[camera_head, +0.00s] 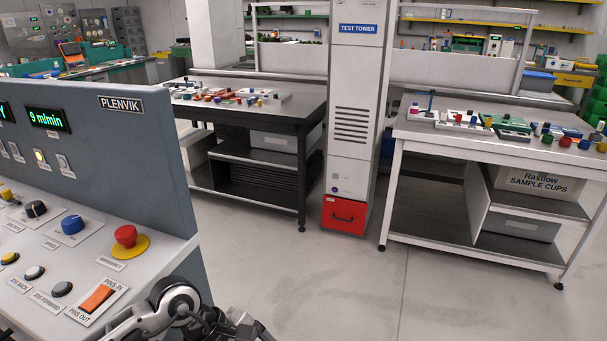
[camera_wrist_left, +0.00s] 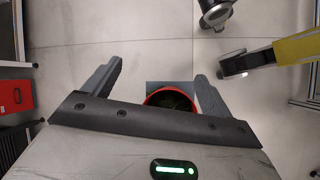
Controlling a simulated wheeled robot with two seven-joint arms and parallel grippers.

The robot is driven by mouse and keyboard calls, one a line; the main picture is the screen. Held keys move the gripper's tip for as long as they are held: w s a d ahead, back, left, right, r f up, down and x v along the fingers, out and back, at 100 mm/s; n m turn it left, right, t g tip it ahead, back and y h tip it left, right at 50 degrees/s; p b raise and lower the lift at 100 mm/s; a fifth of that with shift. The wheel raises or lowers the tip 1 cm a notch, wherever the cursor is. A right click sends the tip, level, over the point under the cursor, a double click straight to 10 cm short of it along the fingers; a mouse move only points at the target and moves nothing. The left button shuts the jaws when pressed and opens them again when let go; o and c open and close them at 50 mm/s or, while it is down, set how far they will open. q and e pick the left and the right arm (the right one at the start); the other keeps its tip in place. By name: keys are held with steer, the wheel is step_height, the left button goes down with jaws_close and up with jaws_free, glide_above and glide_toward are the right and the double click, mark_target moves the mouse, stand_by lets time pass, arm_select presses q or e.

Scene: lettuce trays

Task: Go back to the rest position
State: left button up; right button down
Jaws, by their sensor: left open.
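My left gripper (camera_wrist_left: 158,70) shows in the left wrist view with its two dark fingers spread apart. Bare floor lies beyond the fingertips, and nothing is visibly held. A round red-rimmed thing with a dark inside (camera_wrist_left: 170,97) shows between the fingers near their base; I cannot tell what it is. In the head view, part of an arm of mine with a light round joint (camera_head: 180,300) is at the bottom, beside the control panel; its fingers cannot be made out there. My right gripper is not recognisable in either view.
The grey PLENVIK panel (camera_head: 100,135) fills the left, with a red emergency button (camera_head: 126,236) and orange rocker switch (camera_head: 98,298) close to my arm. A dark table (camera_head: 285,112), test tower (camera_head: 355,110) and white table (camera_head: 420,130) stand ahead. Floor between is clear.

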arm_select(q)
steer(key=s+d+r+n+t+h, duration=0.3)
steer(key=d+r+n+t+h, duration=0.2)
steer(key=d+r+n+h, duration=0.85)
steer(key=w+a+f+n+t+y, duration=0.25)
steer(key=a+n+t+y, duration=0.4)
steer(key=n, duration=0.85)
steer(key=w+a+f+n+t+y, duration=0.25)
steer(key=a+n+t+y, duration=0.35)
steer(key=n, duration=0.9)
steer(key=s+a+f+n+g+y, duration=0.4)
steer(key=s+f+n, duration=0.5)
steer(key=f+n, duration=0.5)
steer(key=shift+s+a+n+g, duration=0.15)
steer(key=shift+a+n+g, duration=0.4)
steer(key=shift+a+g, duration=0.5)
steer(key=shift+a, duration=0.15)
